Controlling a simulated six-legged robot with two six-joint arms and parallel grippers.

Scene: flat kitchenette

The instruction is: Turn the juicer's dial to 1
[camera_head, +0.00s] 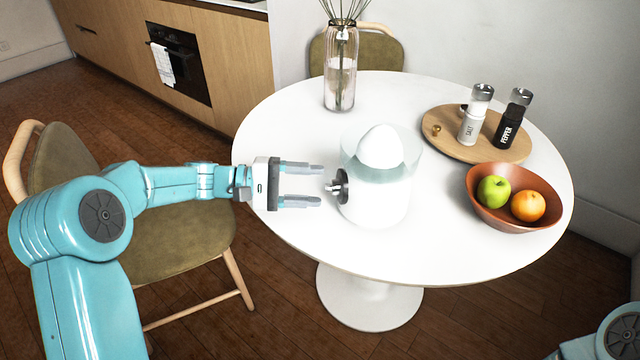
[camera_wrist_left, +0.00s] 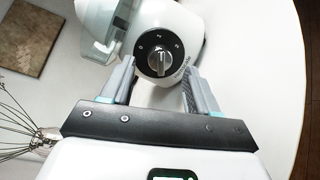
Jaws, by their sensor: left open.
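The white juicer (camera_head: 375,200) with a clear upper bowl and a white dome stands on the round white table. Its dial (camera_head: 337,187) is on the side facing my left gripper. In the left wrist view the dial (camera_wrist_left: 159,62) is a silver knob on a black round plate with small white marks. My left gripper (camera_head: 318,186) is open, and its fingertips are close to the dial, pointing at it. In the wrist view the knob appears between and beyond the two fingers, not gripped. Of my right arm only a part shows at the lower right; its gripper is out of view.
A glass vase (camera_head: 340,85) stands at the back of the table. A wooden board (camera_head: 462,146) holds salt (camera_head: 471,124) and pepper (camera_head: 509,127) shakers. A brown bowl (camera_head: 481,204) with an apple and an orange is at the right. A chair (camera_head: 165,220) is at the left.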

